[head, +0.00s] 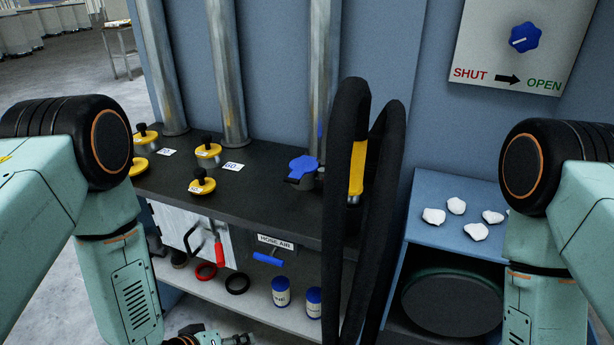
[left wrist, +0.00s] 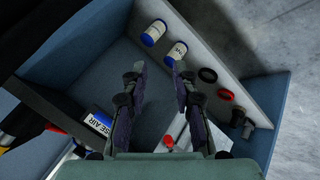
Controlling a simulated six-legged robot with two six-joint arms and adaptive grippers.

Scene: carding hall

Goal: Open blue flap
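A blue flap-like part (head: 303,168) sits on the dark bench top at the foot of the right metal pipe, left of the black hose. It looks lowered; I cannot tell whether it is fully closed. A separate blue knob (head: 525,37) is on a panel marked SHUT, an arrow and OPEN. My left gripper (head: 212,338) shows only in part at the bottom edge, low and left of the flap. In the left wrist view its two fingers (left wrist: 160,75) are apart with nothing between them. My right gripper is out of view; only its arm shows.
The black hose (head: 341,200) loops in front of the bench, right of the flap. Yellow caps (head: 208,151) stand on the bench's left. White tufts (head: 456,206) lie at right.

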